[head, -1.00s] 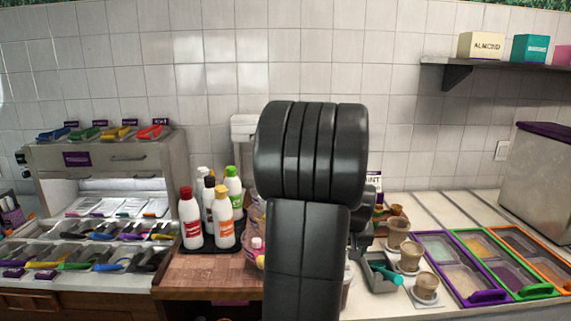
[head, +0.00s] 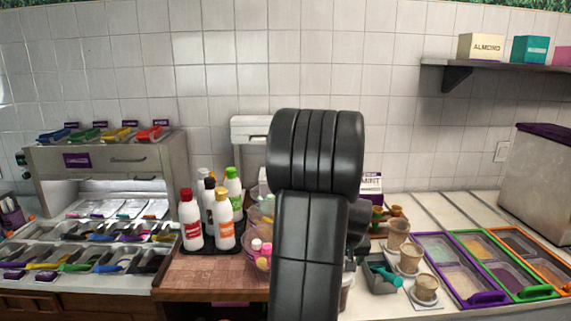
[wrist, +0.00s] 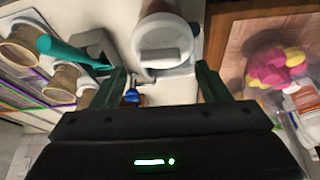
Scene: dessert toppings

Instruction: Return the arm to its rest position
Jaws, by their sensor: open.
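My arm rises in the middle of the head view, its dark links blocking part of the counter behind. My gripper is hidden behind the arm there. In the wrist view my gripper (wrist: 165,88) is open, its two dark green fingers apart with nothing held between them. Below the fingers lie the counter and a white round-lidded container (wrist: 165,42), which is apart from the fingers as far as I can tell.
Sauce bottles (head: 224,222) stand on a dark tray left of my arm. Right of it are a grey bin with a teal scoop (head: 386,275), several cups (head: 410,258) and framed topping containers (head: 460,280). A shelf (head: 500,67) holds boxes at upper right.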

